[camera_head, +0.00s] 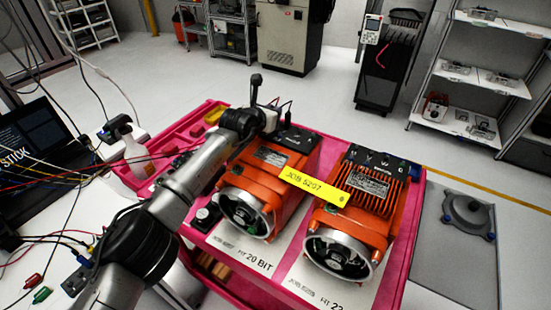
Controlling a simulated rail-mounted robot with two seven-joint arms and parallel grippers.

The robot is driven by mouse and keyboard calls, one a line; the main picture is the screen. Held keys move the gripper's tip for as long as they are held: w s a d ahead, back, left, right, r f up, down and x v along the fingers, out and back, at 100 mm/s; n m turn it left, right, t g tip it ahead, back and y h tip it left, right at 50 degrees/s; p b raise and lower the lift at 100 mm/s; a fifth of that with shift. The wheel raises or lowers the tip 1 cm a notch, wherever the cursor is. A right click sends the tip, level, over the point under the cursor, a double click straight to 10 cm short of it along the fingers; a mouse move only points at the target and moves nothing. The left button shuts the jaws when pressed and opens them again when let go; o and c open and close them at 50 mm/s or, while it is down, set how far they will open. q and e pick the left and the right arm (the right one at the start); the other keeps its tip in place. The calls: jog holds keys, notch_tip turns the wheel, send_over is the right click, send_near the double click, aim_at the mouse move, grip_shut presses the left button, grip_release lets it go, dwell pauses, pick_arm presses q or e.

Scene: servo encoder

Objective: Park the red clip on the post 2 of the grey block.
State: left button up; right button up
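A red clip (33,281) lies at the lower left on a pale surface, beside a green clip (42,295). Several thin wires run close to them. My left arm reaches from the lower left up across the pink cart. My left gripper (277,108) is at its far end, by the back of the left orange motor, well away from the red clip. It is small and dark here, and I cannot tell whether it is open or shut. My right gripper is not in view. I cannot make out a grey block with posts.
Two orange motors (361,210) stand on the pink cart (413,240), with a yellow label (314,187) across them. A spray bottle (128,150) and a laptop (38,140) are at the left. A grey plate with a round fitting (468,214) is at the right.

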pick_arm(q)
grip_shut()
jog(key=shift+r, duration=0.2)
dwell(0.3)
jog(key=shift+r+p, duration=0.45)
jog(key=shift+p, duration=0.1)
jog(key=shift+r+p, duration=1.45)
jog(key=shift+r, duration=0.5)
